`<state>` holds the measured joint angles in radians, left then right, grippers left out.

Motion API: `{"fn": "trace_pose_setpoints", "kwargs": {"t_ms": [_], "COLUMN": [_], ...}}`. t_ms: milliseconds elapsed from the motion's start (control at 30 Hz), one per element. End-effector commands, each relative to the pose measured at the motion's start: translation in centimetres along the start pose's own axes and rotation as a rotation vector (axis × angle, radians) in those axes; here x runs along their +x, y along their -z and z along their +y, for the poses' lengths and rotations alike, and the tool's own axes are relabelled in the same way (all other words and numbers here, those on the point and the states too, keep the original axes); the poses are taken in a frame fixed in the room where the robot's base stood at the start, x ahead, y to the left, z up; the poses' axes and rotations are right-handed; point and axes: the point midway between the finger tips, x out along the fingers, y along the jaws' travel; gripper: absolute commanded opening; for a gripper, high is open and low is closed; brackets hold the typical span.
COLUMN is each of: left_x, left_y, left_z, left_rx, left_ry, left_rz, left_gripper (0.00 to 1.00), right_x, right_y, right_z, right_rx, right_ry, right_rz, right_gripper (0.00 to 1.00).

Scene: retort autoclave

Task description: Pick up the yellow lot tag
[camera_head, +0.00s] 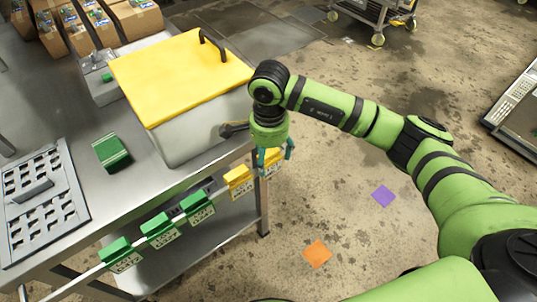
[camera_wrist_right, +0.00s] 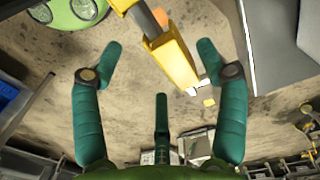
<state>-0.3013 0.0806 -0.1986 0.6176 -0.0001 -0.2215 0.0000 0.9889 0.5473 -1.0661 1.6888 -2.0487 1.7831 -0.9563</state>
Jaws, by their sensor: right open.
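Two yellow lot tags hang side by side on the rail along the table's front edge: one at the left (camera_head: 238,178), the other (camera_head: 273,161) at the rail's right end, partly hidden by my right gripper. My right gripper (camera_head: 275,154) points down over the right-end tag, its teal fingers spread. In the right wrist view the fingers (camera_wrist_right: 159,52) are apart, with a yellow tag (camera_wrist_right: 174,58) seen edge-on between them. No finger visibly closes on it. A second yellow piece (camera_wrist_right: 122,4) shows at the top edge. My left gripper is not in view.
Several green tags (camera_head: 159,231) hang further left on the same rail. A steel box with a yellow lid (camera_head: 180,75) stands on the table close to my right gripper. A green block (camera_head: 112,153) and a perforated plate (camera_head: 42,207) lie left. Open floor lies right.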

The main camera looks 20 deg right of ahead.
Motion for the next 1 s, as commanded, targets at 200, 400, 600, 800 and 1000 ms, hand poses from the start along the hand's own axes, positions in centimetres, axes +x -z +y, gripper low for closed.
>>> {"fn": "trace_pose_setpoints", "kwargs": {"t_ms": [200, 400, 600, 800, 1000], "left_x": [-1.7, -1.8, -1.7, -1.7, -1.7], "left_y": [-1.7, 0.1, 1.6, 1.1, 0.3], "left_z": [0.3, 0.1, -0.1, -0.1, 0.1], "left_rx": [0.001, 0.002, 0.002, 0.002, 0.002], "left_ry": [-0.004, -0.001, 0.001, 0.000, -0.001], "left_rz": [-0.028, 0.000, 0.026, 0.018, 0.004], "left_gripper": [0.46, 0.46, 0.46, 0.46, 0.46], "right_x": [3.0, 4.6, 4.6, 4.6, 4.6], "right_y": [0.8, 0.8, 0.8, 0.8, 0.8], "right_z": [-0.1, -0.2, -0.3, -0.2, -0.2], "right_rx": [0.002, 0.000, 0.000, 0.000, 0.001], "right_ry": [-0.005, 0.001, 0.001, 0.001, 0.001], "right_rz": [-0.003, -0.003, -0.003, -0.003, -0.003], "right_gripper": [0.74, 0.74, 0.70, 0.22, 0.22]}}
